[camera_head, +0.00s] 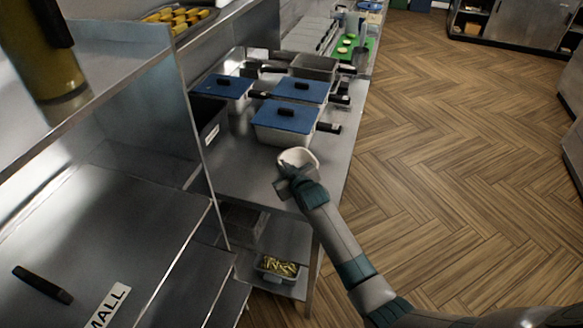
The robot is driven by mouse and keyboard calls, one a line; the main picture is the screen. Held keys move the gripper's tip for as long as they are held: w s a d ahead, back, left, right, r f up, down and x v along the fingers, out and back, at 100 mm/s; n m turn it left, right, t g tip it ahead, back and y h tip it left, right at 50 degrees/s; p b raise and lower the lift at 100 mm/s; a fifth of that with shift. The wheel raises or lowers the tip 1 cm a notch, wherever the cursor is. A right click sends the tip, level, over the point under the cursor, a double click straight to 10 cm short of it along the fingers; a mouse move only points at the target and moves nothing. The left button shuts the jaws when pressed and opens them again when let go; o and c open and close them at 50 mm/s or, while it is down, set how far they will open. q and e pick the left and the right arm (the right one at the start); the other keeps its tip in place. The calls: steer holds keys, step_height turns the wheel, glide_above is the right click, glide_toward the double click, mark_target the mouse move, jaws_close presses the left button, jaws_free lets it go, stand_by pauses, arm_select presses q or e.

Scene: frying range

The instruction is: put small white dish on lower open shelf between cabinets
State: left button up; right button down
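The small white dish (299,156) is at the front part of the steel counter, before the blue-lidded pans. My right gripper (287,181) is at the dish's near side and overlaps its lower edge. The fingers are small and partly merged with the dish, so I cannot tell whether they grip it or whether it is off the counter. Below the counter is an open lower shelf (290,236), seen only in part. My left gripper is out of view.
Several blue-lidded pans (286,116) crowd the counter behind the dish, handles pointing right. A container of yellow food (278,266) sits low under the counter. A steel cabinet (95,215) fills the left. The wooden floor (440,150) is clear.

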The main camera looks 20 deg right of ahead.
steer(key=shift+r, duration=0.1)
steer(key=shift+s+a+r+b, duration=0.1)
steer(key=shift+r+b, duration=0.15)
steer(key=shift+b, duration=0.4)
step_height(320, 180, up, 6)
steer(key=b, duration=0.3)
steer(key=s+a+b, duration=0.4)
steer(key=s+a, duration=0.7)
steer(key=s, duration=0.5)
steer(key=shift+s+r, duration=0.15)
steer(key=shift+r, duration=0.05)
steer(key=shift+d+r, duration=0.1)
steer(key=d+r+m+h, duration=0.1)
steer(key=d+r, duration=1.1)
steer(key=r, duration=0.5)
steer(key=shift+d+b, duration=0.4)
steer(key=shift+b, duration=0.05)
